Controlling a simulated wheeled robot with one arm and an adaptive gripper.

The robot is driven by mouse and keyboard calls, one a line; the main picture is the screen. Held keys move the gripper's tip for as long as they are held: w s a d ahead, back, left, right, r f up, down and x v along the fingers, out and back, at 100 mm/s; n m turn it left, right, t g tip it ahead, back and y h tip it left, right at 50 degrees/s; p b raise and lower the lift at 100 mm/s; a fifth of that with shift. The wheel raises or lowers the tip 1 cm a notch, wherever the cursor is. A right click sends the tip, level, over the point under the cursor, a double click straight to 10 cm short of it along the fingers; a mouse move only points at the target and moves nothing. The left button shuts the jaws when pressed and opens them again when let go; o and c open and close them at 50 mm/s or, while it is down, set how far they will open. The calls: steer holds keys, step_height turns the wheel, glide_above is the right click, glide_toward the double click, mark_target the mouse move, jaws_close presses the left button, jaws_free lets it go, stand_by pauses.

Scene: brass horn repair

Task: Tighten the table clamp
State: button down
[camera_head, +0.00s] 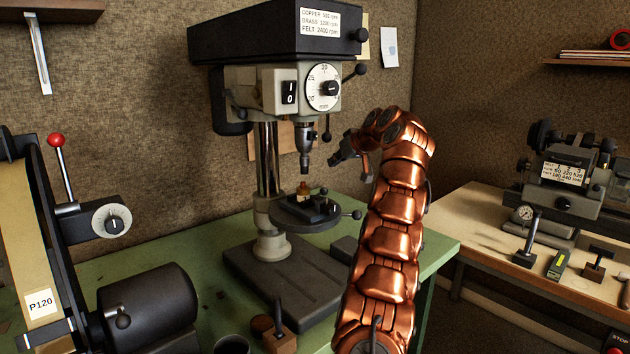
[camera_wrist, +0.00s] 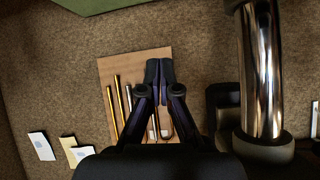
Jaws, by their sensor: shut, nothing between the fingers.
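The drill press table (camera_head: 290,221) is a round dark plate on the press's column (camera_head: 267,160). A short lever with a dark ball knob (camera_head: 354,214) sticks out at the table's right edge; I cannot tell for sure that it is the table clamp, or whether it is tight. My gripper (camera_head: 335,160) is shut and empty, above and apart from the table, just right of the chuck (camera_head: 304,150). In the wrist view my shut gripper (camera_wrist: 159,70) lies in front of a tool board (camera_wrist: 180,58), with the shiny column (camera_wrist: 260,75) to its right.
A small dark vise (camera_head: 318,207) sits on the table. The quill handle (camera_head: 357,72) juts out above my gripper. A belt grinder (camera_head: 150,300) stands at the left of the green bench (camera_head: 190,256). A second bench (camera_head: 480,213) with a machine stands at the right.

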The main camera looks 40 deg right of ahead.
steer(key=shift+w+f+p, duration=0.15)
steer(key=shift+w+f, duration=0.65)
steer(key=shift+f, duration=0.55)
steer(key=shift+w+f+p, duration=0.1)
steer(key=shift+w+f, duration=0.7)
steer(key=shift+f, duration=0.5)
steer(key=shift+w+f+p, duration=0.15)
steer(key=shift+w+f, duration=0.65)
steer(key=shift+f, duration=0.55)
steer(key=shift+f+b, duration=0.25)
steer(key=shift+b, duration=0.35)
